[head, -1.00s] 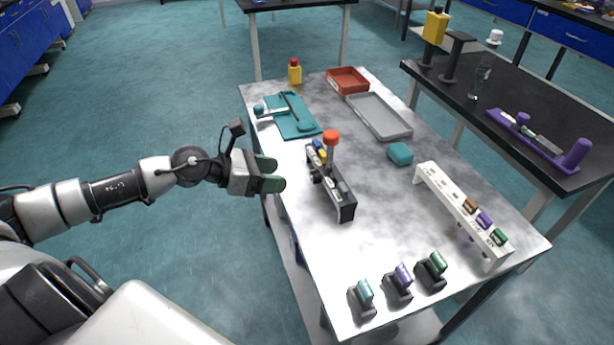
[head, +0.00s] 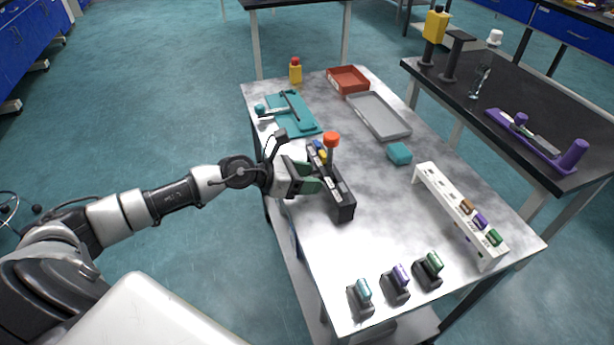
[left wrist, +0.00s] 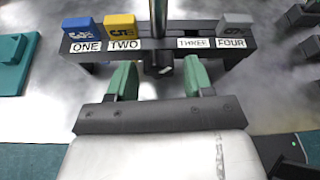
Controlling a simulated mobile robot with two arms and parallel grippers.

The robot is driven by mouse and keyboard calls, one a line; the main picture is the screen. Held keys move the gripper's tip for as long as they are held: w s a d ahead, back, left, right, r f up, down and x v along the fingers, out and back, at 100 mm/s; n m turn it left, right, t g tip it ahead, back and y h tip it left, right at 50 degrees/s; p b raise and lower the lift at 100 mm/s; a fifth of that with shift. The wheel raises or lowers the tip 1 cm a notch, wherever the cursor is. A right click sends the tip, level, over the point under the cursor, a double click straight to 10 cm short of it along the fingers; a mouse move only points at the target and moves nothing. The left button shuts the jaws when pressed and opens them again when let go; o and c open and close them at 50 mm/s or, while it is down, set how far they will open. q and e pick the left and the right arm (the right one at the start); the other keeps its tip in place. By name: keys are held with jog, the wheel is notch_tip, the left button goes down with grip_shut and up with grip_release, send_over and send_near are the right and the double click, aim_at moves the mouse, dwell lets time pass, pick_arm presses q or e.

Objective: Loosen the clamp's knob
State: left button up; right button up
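A black rack (head: 345,212) stands on the near left part of the table. An upright metal post with an orange-red knob (head: 331,139) on top rises at the rack. In the left wrist view the post (left wrist: 158,22) rises between the labels TWO and THREE, with a small dark part (left wrist: 158,69) at its foot; the knob is out of that view. My left gripper (head: 313,177) is at the rack's left side, below the knob's height. Its green fingers are open and apart, with the dark part between and just ahead of the tips (left wrist: 158,66). My right gripper is not in view.
The rack carries a blue block (left wrist: 80,26), a yellow block (left wrist: 120,25) and a grey block (left wrist: 235,20). A teal board (head: 310,130) lies behind it, a grey tray (head: 393,134) farther right. A white rack (head: 425,185) stands right. The table between the racks is mostly clear.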

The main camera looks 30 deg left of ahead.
pick_arm(q)
jog(key=c, duration=0.7)
jog(key=shift+c, duration=0.2)
jog(key=shift+a+f+n+g+h+b, duration=0.1)
jog(key=shift+n+g+h+b, duration=0.5)
jog(key=shift+n, duration=0.4)
jog(key=shift+w+n+g+h+b, duration=0.1)
jog(key=shift+n+g+h+b, duration=0.3)
jog(key=shift+n+h, duration=0.55)
jog(key=shift+n, duration=0.35)
jog(key=o, duration=0.9)
jog(key=shift+o, duration=0.2)
